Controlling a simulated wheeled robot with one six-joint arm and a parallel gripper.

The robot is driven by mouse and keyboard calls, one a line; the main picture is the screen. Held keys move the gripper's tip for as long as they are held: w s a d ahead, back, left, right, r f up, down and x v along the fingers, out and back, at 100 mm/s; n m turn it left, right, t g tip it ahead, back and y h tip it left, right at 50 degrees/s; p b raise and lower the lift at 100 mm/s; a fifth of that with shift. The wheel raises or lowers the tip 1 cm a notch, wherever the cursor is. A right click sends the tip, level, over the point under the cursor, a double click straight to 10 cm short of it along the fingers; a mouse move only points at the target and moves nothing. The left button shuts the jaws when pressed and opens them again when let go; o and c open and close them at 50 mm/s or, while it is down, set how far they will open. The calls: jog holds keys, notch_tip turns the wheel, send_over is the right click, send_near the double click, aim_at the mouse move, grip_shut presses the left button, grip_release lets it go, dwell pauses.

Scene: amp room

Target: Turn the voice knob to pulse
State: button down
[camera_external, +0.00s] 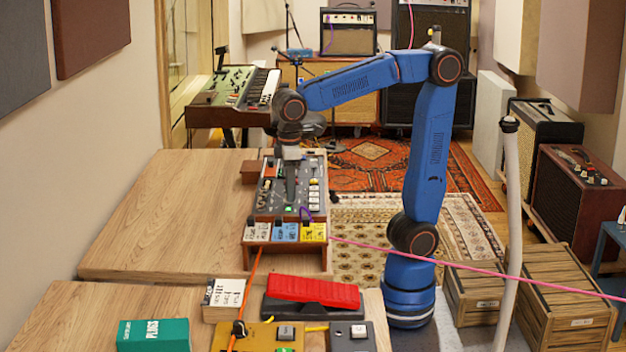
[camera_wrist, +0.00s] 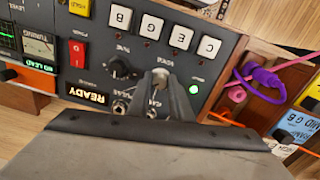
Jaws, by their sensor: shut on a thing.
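The dark control panel (camera_external: 266,200) sits in a wooden case on the far table. My gripper (camera_external: 290,202) reaches straight down onto its front part. In the wrist view my gripper (camera_wrist: 165,84) is shut on a grey knob (camera_wrist: 160,76), taken to be the voice knob. The fingers hide much of the knob, so I cannot tell where its pointer stands. Small white lettering around it, seen upside down, includes what looks like PULSE (camera_wrist: 131,84). A black knob (camera_wrist: 122,68) labelled TUNE is beside it. A display (camera_wrist: 87,95) reads READY.
White note keys (camera_wrist: 180,38), a red power switch (camera_wrist: 78,54) and a lit green light (camera_wrist: 194,89) are close by. A purple cable (camera_wrist: 262,78) loops at the case's end. A pink cable (camera_external: 430,258) crosses in front of my arm. A red pedal (camera_external: 312,291) is nearer.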

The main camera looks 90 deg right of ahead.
jog(key=c, duration=1.6)
grip_release()
jog(key=shift+r, duration=0.15)
jog(key=r, duration=1.7)
jog(key=shift+a+r, duration=0.1)
jog(key=shift+a, duration=0.15)
jog(key=s+d+f+t, duration=0.1)
jog(key=s+d+f, duration=0.4)
jog(key=f, duration=0.3)
jog(key=s+d+f+m+t, duration=0.1)
jog(key=s+d+f+t, duration=0.1)
jog(key=s+d+f, duration=0.2)
jog(key=s+d+f+t, duration=0.1)
jog(key=s+d+f, duration=0.4)
jog(key=s+f, duration=0.3)
jog(key=shift+s+d+f+m+t, duration=0.1)
jog(key=shift+f+m+t, duration=0.05)
jog(key=shift+f, duration=0.6)
jog(key=shift+s+d+f+m+t, duration=0.1)
jog(key=shift+s+f, duration=0.05)
jog(key=shift+f, duration=0.55)
jog(key=shift+s+d+f+m+t, duration=0.1)
jog(key=shift+f+m+t, duration=0.05)
jog(key=shift+f, duration=0.6)
